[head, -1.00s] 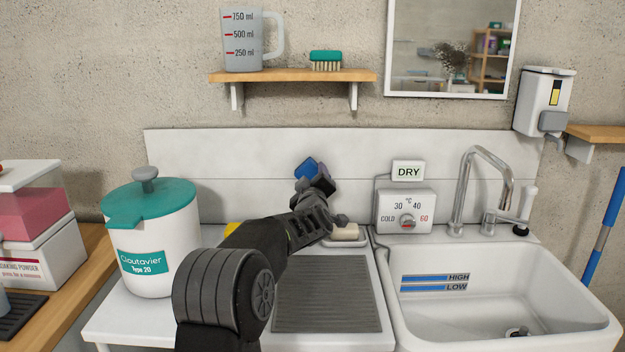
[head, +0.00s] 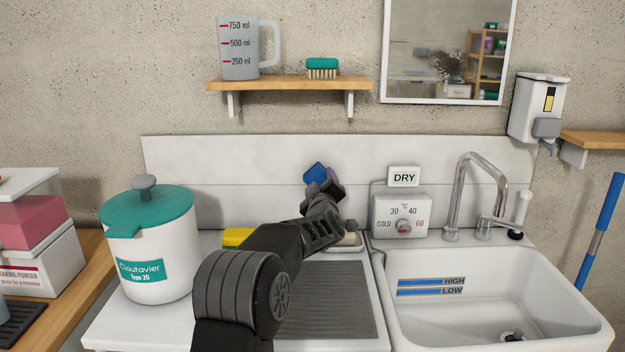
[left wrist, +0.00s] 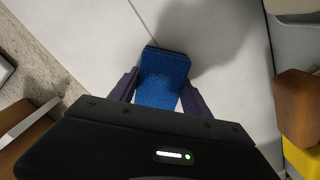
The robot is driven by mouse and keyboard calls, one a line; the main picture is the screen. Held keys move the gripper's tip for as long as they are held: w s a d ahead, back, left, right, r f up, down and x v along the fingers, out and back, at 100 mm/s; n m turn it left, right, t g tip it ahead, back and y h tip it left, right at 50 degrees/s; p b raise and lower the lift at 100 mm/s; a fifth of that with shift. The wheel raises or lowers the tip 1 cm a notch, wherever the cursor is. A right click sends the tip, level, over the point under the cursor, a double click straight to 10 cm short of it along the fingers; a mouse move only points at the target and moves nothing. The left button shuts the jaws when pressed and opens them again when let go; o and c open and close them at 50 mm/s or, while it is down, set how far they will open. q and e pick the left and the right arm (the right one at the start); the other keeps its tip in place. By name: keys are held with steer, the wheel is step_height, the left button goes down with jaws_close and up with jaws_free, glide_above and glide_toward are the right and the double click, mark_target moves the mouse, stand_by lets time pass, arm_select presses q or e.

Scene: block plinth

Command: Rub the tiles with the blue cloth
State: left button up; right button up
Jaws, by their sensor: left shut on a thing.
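The blue cloth (head: 315,173) is held up at the white tiles (head: 240,163) behind the counter. In the left wrist view the blue cloth (left wrist: 163,78) sits between the two fingers of my left gripper (left wrist: 164,98), with its far edge at the tiles (left wrist: 205,62). I cannot tell whether it presses on them. My left gripper (head: 326,186) is shut on the cloth, and my arm hides part of the counter. My right gripper is in neither view.
A white pot with a teal lid (head: 150,240) stands left of my arm. A yellow object (head: 236,237) and a soap dish (head: 345,247) are partly hidden by the arm. To the right are a control box (head: 401,215), tap (head: 462,195) and sink (head: 480,315). A shelf (head: 290,83) hangs above.

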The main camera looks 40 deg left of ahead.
mark_target(309, 183)
arm_select(q)
steer(key=shift+w+d, duration=0.25)
steer(key=shift+d, duration=0.1)
steer(key=shift+a, duration=0.1)
stand_by(0.4)
steer(key=shift+s+a+f+b, duration=0.15)
steer(key=shift+s+a+b, duration=0.65)
steer(key=shift+a+b, duration=0.25)
steer(key=shift+s+a+b, duration=0.3)
steer(key=shift+s+a, duration=0.1)
steer(key=shift+a, duration=0.1)
steer(key=shift+b+v, duration=0.65)
steer(key=shift+v, duration=1.75)
steer(key=shift+s+d, duration=0.4)
steer(key=shift+s, duration=0.1)
